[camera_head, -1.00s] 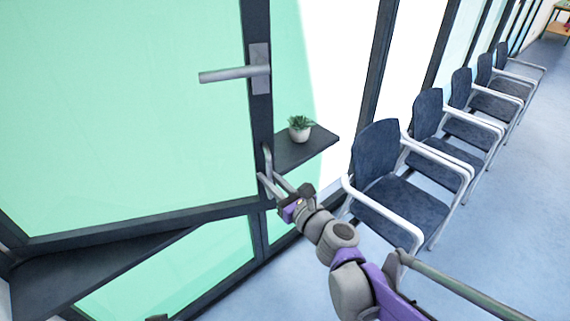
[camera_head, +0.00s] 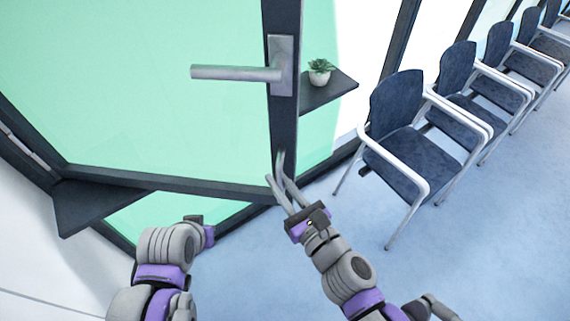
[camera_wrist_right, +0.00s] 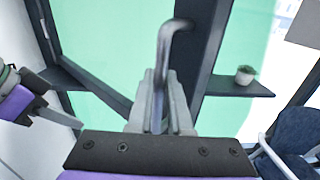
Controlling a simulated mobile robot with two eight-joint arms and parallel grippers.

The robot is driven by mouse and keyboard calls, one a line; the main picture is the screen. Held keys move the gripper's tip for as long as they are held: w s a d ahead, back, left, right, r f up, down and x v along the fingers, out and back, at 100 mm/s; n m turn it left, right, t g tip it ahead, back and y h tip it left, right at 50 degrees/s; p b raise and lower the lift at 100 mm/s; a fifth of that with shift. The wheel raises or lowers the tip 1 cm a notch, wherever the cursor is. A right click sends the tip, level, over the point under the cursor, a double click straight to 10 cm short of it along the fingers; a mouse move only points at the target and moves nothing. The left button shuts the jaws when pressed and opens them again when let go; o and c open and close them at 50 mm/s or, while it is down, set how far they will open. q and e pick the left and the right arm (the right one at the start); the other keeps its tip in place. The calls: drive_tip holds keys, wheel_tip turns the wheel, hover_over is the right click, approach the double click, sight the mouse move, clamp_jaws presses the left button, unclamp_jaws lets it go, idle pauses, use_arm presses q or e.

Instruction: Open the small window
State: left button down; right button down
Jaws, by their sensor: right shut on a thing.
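The window is a large green-tinted pane (camera_head: 150,90) in a dark frame (camera_head: 283,130). It stands at an angle over a dark sill. A grey lever handle (camera_head: 235,73) sticks out level to the left from the upright. My right gripper (camera_head: 281,187) is at the lower part of this upright. In the right wrist view, its fingers (camera_wrist_right: 160,105) are shut on a bent grey bar handle (camera_wrist_right: 167,50) joined to the frame. My left gripper (camera_head: 203,228) is low at the left, apart from the window; its jaw opening is unclear.
A potted plant (camera_head: 319,75) stands on the right part of the sill (camera_head: 335,92). Another part of the sill (camera_head: 95,207) shows at the left. Several dark blue chairs (camera_head: 400,150) line the right side. The blue floor (camera_head: 480,260) is clear at lower right.

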use_arm(q)
drive_tip(key=shift+a+r, duration=0.15)
drive_tip(key=shift+r, duration=0.05)
use_arm(e)
drive_tip(key=shift+s+a+f, duration=0.1)
drive_tip(key=shift+s+f, duration=0.15)
drive_tip(key=shift+s, duration=0.25)
drive_tip(key=shift+s+a+f, duration=0.1)
drive_tip(key=shift+s+f, duration=0.1)
drive_tip(key=shift+s, duration=0.25)
drive_tip(key=c, duration=0.8)
unclamp_jaws()
drive_tip(key=shift+w+d, duration=0.1)
drive_tip(key=shift+c, duration=0.2)
